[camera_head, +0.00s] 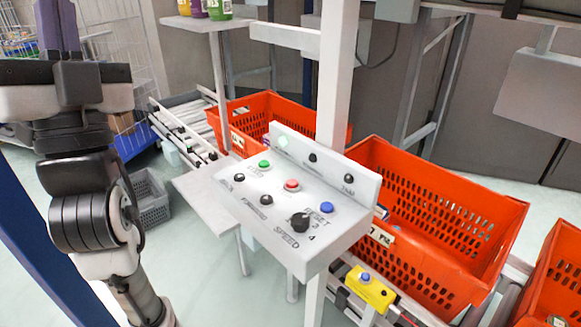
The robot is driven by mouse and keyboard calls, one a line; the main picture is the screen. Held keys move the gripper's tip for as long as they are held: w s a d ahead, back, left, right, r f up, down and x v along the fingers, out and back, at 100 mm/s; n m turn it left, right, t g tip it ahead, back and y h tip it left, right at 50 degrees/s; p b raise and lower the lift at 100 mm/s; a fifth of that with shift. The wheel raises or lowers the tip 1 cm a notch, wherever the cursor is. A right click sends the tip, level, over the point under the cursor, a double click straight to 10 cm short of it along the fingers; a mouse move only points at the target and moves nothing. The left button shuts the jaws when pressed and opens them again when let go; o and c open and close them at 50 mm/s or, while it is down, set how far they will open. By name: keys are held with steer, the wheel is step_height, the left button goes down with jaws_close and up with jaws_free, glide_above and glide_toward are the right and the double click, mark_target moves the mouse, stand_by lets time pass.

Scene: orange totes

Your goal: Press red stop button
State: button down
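The red button (292,185) sits near the middle of the sloped white control panel (232,196). A green button (264,165) is to its upper left, and a blue button (326,208) and a black dial (299,221) are to its lower right. Small black knobs lie around them. Some lettering is too blurred to read. My gripper (58,28) is at the upper left, well left of the panel and apart from it. Its two dark fingers point up, side by side with no clear gap, and hold nothing that I can see. The fingertips reach the top edge.
Orange totes (448,178) stand on a conveyor behind and right of the panel. A grey post (336,75) rises behind it. A yellow box (369,289) with a blue button is below right. A small shelf (205,23) with bottles is above. Open space separates my arm from the panel.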

steer(key=w+d+r+m+g+h+p, duration=0.2)
steer(key=w+d+m+g+h, duration=0.2)
steer(key=w+d+m+h, duration=0.65)
steer(key=m+g+p, duration=0.6)
steer(key=m+g, duration=1.1)
steer(key=g, duration=0.3)
glide_above(289, 185)
step_height(289, 185, down, 26)
steer(key=shift+s+r+t+h, duration=0.1)
steer(key=shift+t+h, duration=0.2)
steer(key=shift+h, duration=0.15)
step_height(289, 185, down, 9)
steer(key=b, duration=0.6)
steer(key=shift+r, duration=0.15)
steer(key=shift+f+b, duration=0.4)
steer(key=shift+b, duration=0.05)
